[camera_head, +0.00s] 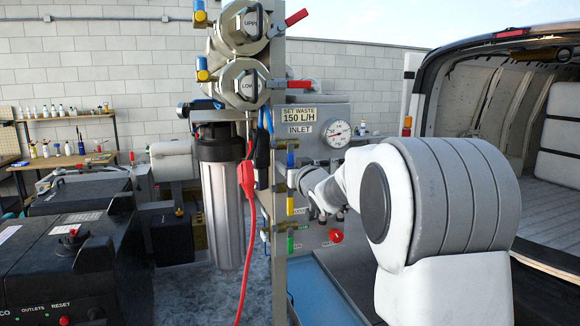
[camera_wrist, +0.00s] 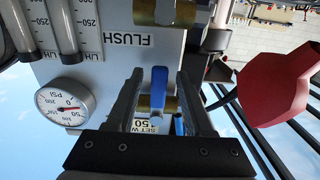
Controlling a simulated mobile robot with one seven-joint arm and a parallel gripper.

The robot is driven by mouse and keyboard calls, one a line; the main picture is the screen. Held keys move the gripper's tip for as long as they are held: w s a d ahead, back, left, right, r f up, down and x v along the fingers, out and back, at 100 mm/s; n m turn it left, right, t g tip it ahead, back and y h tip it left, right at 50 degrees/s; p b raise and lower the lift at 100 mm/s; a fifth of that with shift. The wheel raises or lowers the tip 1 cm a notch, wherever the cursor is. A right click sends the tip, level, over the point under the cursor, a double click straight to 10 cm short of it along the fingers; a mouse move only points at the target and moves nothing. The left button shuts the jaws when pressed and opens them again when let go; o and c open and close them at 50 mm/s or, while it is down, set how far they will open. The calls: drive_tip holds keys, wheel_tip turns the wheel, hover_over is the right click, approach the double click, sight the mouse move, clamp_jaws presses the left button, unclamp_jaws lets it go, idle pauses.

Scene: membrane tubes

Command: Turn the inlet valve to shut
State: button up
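The inlet valve has a blue lever handle (camera_wrist: 158,88) on a brass body in the wrist view, which is upside down. In the head view the blue handle (camera_head: 291,160) stands roughly upright at the panel's left edge, below the INLET label (camera_head: 300,129). My gripper (camera_wrist: 160,72) is open, with one dark finger on each side of the blue handle. Gaps show between the handle and both fingers. Depth is hard to judge, so I cannot tell whether anything touches. In the head view my arm hides much of the gripper.
A pressure gauge (camera_wrist: 65,104) sits beside the valve. Yellow (camera_head: 290,205) and green (camera_head: 290,244) handles sit below the blue one. A red handle (camera_wrist: 278,90) stands close on the wrist view's right. A grey filter housing (camera_head: 221,200) and red cable (camera_head: 246,215) are left of the panel.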

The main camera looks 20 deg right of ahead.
drive_tip(key=s+b, duration=0.2)
drive_tip(key=s, duration=1.5)
drive_tip(key=shift+s+d+b, duration=0.2)
drive_tip(key=shift+b, duration=0.2)
drive_tip(key=shift+a+r, duration=0.1)
drive_tip(key=s+a+f+g+p, duration=0.1)
drive_tip(key=s+a+f+g, duration=0.2)
drive_tip(key=s, duration=0.6)
drive_tip(key=s+a+f+g+p, duration=0.2)
drive_tip(key=s+f+g, duration=0.3)
drive_tip(key=s, duration=0.4)
drive_tip(key=s+a+f+g+p, duration=0.2)
drive_tip(key=s+a+f+g, duration=0.2)
drive_tip(key=s, duration=0.5)
drive_tip(key=shift+a+f+h, duration=0.3)
drive_tip(key=shift+a+f, duration=0.2)
drive_tip(key=shift+f, duration=0.05)
